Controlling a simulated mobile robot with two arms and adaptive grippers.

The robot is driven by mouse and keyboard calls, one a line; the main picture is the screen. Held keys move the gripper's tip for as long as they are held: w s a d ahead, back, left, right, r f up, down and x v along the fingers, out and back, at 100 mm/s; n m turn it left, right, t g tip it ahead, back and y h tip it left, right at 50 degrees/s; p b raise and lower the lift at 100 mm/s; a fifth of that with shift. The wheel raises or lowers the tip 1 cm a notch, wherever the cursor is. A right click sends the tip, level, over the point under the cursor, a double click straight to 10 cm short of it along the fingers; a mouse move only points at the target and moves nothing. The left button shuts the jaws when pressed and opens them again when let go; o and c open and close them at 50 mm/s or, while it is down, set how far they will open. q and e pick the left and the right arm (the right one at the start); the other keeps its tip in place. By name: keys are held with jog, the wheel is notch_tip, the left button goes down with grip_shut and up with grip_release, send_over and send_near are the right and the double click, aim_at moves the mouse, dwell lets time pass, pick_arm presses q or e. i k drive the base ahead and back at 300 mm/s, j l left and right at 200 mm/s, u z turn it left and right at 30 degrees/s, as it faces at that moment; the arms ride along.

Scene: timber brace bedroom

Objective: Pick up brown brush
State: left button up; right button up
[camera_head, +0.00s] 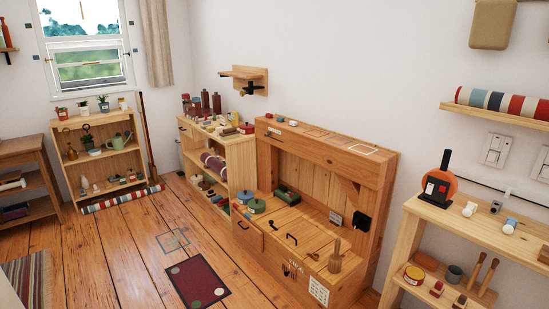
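A small brown brush-like object (335,258) stands upright at the right end of the low wooden bench (315,238). Its handle points up and its wider part rests on the bench top. Two long brown-handled tools (481,276) lean on the lower shelf at the right; their heads are too small to tell whether they are brushes. Neither of my grippers is in view.
A wooden shelf unit (406,236) stands at the right with an orange-and-black round object (438,186) on top. A low shelf (218,152) stands left of the bench. A dark red mat (198,281) lies on the floor. The wooden floor left of the bench is mostly clear.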

aim_at(231, 133)
jog(key=i+j, duration=0.15)
jog(key=i, duration=0.45)
jog(key=i+j, duration=0.15)
jog(key=i, duration=0.5)
jog(key=i+j, duration=0.35)
jog(key=j, duration=0.15)
jog(key=i+j, duration=0.75)
jog(key=j, duration=0.2)
jog(key=i+j, duration=0.4)
jog(key=i+j+z, duration=0.1)
jog(key=i+j, duration=0.25)
jog(key=j, duration=0.25)
jog(key=i+j, duration=0.35)
jog(key=j, duration=0.2)
jog(key=z, duration=0.75)
